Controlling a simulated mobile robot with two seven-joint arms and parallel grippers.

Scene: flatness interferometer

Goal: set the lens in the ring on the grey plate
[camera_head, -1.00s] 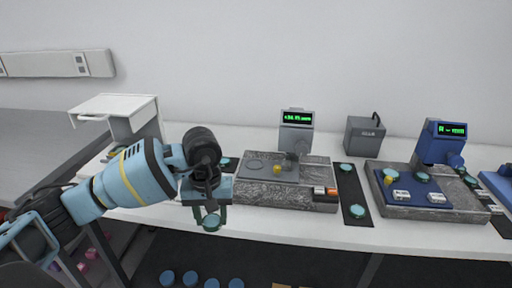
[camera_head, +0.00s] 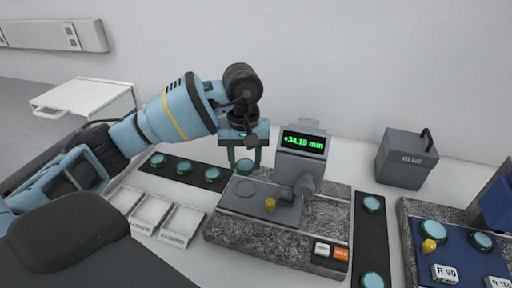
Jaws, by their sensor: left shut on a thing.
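My left gripper (camera_head: 244,160) is shut on a teal lens (camera_head: 244,167) and holds it above the back left part of the grey plate. The grey plate (camera_head: 264,212) lies on the speckled stone block of the gauge with the green readout. A thin ring (camera_head: 245,187) shows at the plate's left side. In the picture the held lens is just above the ring, and a gap shows between them. My right gripper is not in view.
The gauge (camera_head: 301,150) stands behind the plate's right side. A dark strip (camera_head: 198,174) with several lenses lies to the left, with white trays (camera_head: 151,212) in front. Another dark strip (camera_head: 369,237) is at right, beside a blue-plated station (camera_head: 465,257). A grey box (camera_head: 406,160) stands behind.

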